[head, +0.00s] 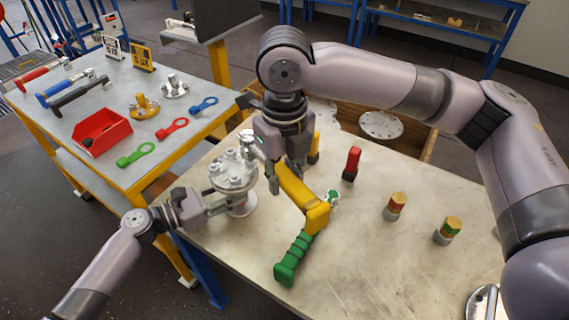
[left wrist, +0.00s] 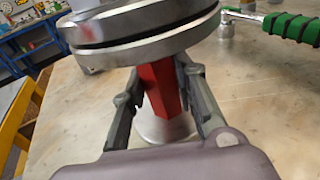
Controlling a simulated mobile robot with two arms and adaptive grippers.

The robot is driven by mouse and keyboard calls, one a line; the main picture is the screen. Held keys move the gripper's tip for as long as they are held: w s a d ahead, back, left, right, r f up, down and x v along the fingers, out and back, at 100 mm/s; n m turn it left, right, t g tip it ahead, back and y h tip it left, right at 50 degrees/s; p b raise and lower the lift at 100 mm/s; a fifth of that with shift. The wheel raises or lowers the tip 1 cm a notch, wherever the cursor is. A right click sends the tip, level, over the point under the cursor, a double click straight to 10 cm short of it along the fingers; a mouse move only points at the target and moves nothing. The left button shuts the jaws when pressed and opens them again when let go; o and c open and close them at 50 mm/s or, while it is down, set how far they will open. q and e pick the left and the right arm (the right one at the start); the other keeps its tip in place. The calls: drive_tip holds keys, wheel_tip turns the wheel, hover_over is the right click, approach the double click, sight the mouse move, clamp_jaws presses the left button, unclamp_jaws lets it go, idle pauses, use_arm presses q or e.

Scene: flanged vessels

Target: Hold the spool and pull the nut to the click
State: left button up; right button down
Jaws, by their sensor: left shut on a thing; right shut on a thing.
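The spool (head: 228,174) is a pale metal flanged vessel with bolts and nuts on its top flange. It stands upright at the table's left side. My left gripper (head: 219,204) is shut on its red neck (left wrist: 163,92), just under the flange (left wrist: 150,35), one finger on each side. My right gripper (head: 288,176) is shut on the yellow handle (head: 304,201) of a wrench, right of the spool. A chrome piece (head: 247,139), seemingly the wrench's head, shows at the flange's far side. The fit on the nut is too small to tell.
A green-handled ratchet (head: 293,258) lies near the yellow handle; it also shows in the left wrist view (left wrist: 291,28). A red item (head: 351,163) and two capped cylinders (head: 395,206) (head: 448,230) stand further right. A side table holds a red bin (head: 102,132).

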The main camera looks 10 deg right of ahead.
use_arm(q)
drive_tip(key=shift+w, duration=0.1)
use_arm(e)
drive_tip(key=shift+s+f, duration=0.1)
drive_tip(key=shift+f, duration=0.05)
drive_tip(key=shift+f, duration=0.15)
drive_tip(key=shift+f, duration=1.05)
drive_tip(key=shift+m, duration=0.5)
drive_tip(key=shift+s+a+r, duration=0.1)
drive_tip(key=shift+a+r, duration=0.15)
drive_tip(key=shift+r, duration=1)
drive_tip(key=shift+a+r, duration=0.25)
drive_tip(key=shift+r, duration=1)
use_arm(q)
drive_tip(key=o, duration=1.1)
